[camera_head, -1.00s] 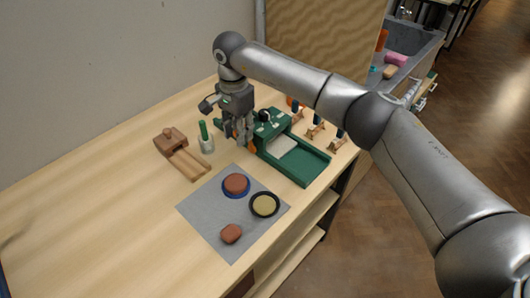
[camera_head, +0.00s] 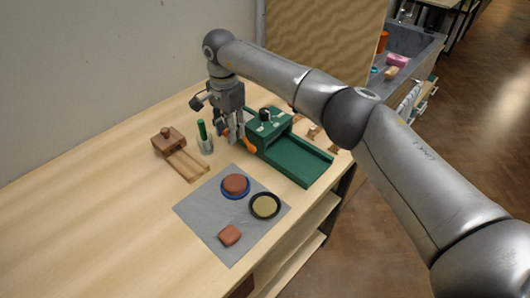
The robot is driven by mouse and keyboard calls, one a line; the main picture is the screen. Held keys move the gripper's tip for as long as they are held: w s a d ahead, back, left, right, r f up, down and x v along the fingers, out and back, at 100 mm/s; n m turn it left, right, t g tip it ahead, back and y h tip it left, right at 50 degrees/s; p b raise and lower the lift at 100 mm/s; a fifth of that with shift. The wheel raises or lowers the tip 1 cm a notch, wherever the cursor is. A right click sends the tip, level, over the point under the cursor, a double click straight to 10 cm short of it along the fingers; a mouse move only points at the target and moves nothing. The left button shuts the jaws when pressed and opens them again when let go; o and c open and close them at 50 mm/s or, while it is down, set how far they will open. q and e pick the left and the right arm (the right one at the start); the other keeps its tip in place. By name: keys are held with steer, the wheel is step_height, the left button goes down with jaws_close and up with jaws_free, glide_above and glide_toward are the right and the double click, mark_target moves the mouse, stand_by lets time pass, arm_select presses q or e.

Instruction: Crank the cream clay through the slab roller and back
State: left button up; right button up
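The green slab roller (camera_head: 268,124) stands near the table's right edge, its bare green bed (camera_head: 305,162) stretching toward the lower right. An orange part (camera_head: 250,147) shows low on its left side, beside my gripper. The cream clay does not show; the roller housing or my gripper may hide it. My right gripper (camera_head: 229,139) points down at the roller's left side, by the crank area. Its fingers overlap the roller in the picture, so I cannot tell whether they hold the crank. My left gripper is out of view.
A grey mat (camera_head: 205,222) bears a reddish clay disc (camera_head: 235,184), a black-rimmed yellowish disc (camera_head: 265,206) and a reddish clay lump (camera_head: 230,236). A wooden tool (camera_head: 180,158) and a cup with a green-handled tool (camera_head: 205,143) stand left of my gripper. The table's left is clear.

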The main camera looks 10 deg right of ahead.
steer(key=shift+s+d+p, duration=0.4)
steer(key=shift+s+d, duration=0.3)
steer(key=shift+s, duration=0.25)
steer(key=shift+r, duration=0.15)
steer(key=shift+s+d+r+p, duration=0.3)
steer(key=shift+s+d+p, duration=0.05)
steer(key=shift+s, duration=0.15)
steer(key=shift+s+d+r+p, duration=0.3)
steer(key=shift+s, duration=0.15)
